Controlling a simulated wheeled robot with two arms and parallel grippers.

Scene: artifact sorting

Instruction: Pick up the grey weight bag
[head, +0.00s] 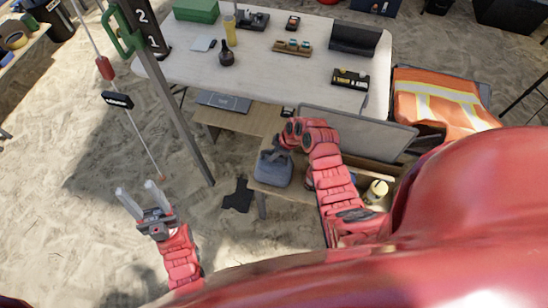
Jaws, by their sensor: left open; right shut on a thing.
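The fingers are mostly hidden by my red wrist, and I cannot tell whether the bag's underside touches the bench. My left gripper (136,187) is open and empty over the sand at the lower left, well apart from the bag.
A white table (300,68) with tools and small boxes stands behind. A grey panel (358,133) stands just right of my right wrist. A bottle (376,191) is by my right forearm. A metal post (178,110) rises at left. A black item (238,195) lies on the sand.

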